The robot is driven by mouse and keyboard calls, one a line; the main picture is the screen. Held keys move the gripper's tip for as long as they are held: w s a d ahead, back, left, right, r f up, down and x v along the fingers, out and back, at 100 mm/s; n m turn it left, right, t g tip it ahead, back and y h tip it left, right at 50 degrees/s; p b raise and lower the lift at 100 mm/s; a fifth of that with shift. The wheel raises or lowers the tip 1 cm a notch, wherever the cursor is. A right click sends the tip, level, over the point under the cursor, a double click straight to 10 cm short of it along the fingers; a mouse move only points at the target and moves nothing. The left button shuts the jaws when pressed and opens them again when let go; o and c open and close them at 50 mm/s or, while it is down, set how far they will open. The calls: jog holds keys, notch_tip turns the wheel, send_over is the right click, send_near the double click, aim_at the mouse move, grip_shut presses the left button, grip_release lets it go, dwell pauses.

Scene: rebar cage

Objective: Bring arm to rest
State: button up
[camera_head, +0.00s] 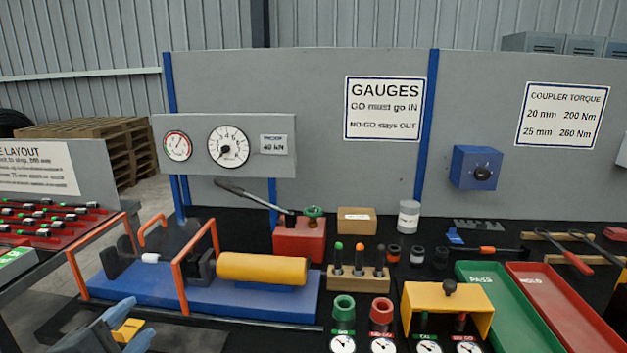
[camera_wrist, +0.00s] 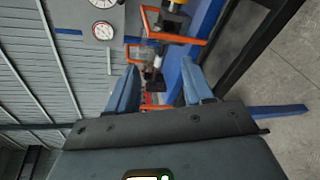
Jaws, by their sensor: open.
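My gripper (camera_head: 118,326) shows at the lower left of the head view, in front of the bench's near left corner. In the wrist view my gripper (camera_wrist: 158,88) has its two blue fingers apart, with nothing held between them. The wrist view is turned on its side. Past the fingers it shows the blue test rig (camera_wrist: 205,25) with its orange guard frames. In the head view the blue test rig (camera_head: 235,302), with a yellow cylinder (camera_head: 262,269), lies just behind and right of my gripper. A small yellow block (camera_head: 127,330) shows beside the fingers.
A rack of red-and-black bars (camera_head: 50,222) stands at the left. A red hand pump (camera_head: 300,240), yellow gauge stand (camera_head: 448,303), green tray (camera_head: 515,308) and red tray (camera_head: 565,308) fill the bench to the right. A grey panel with gauges (camera_head: 225,145) rises behind. Concrete floor (camera_wrist: 285,75) is clear.

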jog(key=s+d+f+m+g+y, duration=0.1)
jog(key=s+d+f+m+g, duration=0.15)
jog(key=s+d+f, duration=0.5)
jog(key=s+d+f+m+g+y, duration=0.2)
jog(key=d+f+m, duration=0.1)
jog(key=d+f, duration=0.85)
jog(key=s+d+f+m, duration=0.3)
jog(key=s+d+m, duration=0.3)
jog(key=s+d, duration=0.55)
jog(key=s+d+r+m+t+h, duration=0.3)
jog(key=s+d+r+m, duration=0.8)
jog(key=s+d+r, duration=0.6)
jog(key=shift+s+d+r+t+h, duration=0.15)
jog(key=shift+d+r+t+h, duration=0.35)
jog(key=shift+d, duration=0.75)
jog(key=shift+r+m, duration=0.1)
jog(key=shift+m, duration=0.15)
